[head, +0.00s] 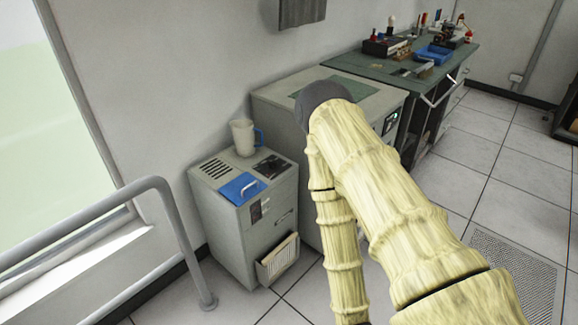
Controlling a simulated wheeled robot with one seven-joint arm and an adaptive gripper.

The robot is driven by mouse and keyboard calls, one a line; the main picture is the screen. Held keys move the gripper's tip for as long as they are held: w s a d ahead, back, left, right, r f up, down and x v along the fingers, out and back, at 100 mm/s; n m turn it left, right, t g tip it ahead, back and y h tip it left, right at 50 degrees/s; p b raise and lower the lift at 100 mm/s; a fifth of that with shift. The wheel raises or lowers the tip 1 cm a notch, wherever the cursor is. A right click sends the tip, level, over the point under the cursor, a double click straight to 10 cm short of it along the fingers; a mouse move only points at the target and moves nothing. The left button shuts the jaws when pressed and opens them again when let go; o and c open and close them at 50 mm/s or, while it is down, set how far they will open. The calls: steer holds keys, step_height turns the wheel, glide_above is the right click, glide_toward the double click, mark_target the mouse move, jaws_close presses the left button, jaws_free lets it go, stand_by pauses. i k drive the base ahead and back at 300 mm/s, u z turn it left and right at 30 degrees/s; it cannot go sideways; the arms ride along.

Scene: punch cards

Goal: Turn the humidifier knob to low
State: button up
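The humidifier seems to be the low grey cabinet (227,224) by the wall, left of centre. Its top has dark vent slots, a blue lid (242,188) with a pale handle, and a dark panel (271,166) at the back right. I cannot make out a knob or its setting at this size. A slatted tray or flap (278,259) tilts out low on the front. My arm rises from the lower right, bends at a dark joint, and comes down right of the cabinet. My gripper is out of view below the bottom edge.
A pale jug with a blue handle (243,137) stands on the cabinet's back. A larger grey cabinet (282,96) is close on the right, partly behind my arm. A grey railing (167,215) stands at left. A green workbench (437,72) holds tools. Tiled floor lies open at right.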

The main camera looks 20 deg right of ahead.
mark_target(273, 164)
steer(key=u, duration=0.1)
steer(key=i, duration=1.45)
steer(key=z, duration=0.35)
